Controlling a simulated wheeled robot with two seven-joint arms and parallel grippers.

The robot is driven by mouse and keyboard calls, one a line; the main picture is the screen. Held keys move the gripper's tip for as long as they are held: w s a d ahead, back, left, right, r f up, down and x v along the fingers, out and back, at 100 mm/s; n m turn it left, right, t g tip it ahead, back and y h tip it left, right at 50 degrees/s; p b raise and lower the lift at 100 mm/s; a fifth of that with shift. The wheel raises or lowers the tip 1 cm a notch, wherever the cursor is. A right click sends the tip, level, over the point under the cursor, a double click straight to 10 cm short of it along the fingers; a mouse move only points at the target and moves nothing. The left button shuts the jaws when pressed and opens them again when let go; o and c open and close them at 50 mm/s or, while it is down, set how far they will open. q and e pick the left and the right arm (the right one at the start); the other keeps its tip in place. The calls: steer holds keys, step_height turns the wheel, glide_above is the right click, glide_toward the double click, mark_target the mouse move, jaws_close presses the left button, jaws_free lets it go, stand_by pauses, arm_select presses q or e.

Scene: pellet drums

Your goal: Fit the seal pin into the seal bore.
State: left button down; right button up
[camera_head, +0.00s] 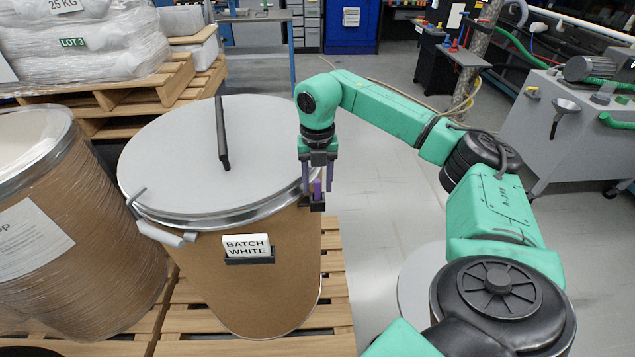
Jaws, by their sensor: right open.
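My right gripper (317,182) points straight down at the right side of the lidded drum (262,285). Its two fingers are apart. Between them stands a small purple piece (317,188), upright, which looks like the seal pin. It sits in or on a small dark holder (317,204) at the drum's right side. The fingers are on either side of it; I cannot tell whether they touch it. A grey closure lever (170,236) sits on the drum's rim at the front left. I cannot make out the seal bore at this size. My left gripper is not in view.
A "BATCH WHITE" card (247,246) is on the drum's front. Another drum (100,275) stands close on the left. A pallet (335,290) lies underneath.

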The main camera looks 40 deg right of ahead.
step_height(320, 180, up, 9)
steer(key=shift+f+b, duration=0.2)
steer(key=shift+b, duration=0.2)
step_height(320, 180, up, 3)
steer(key=shift+r+p, duration=0.15)
steer(key=shift+p, duration=0.85)
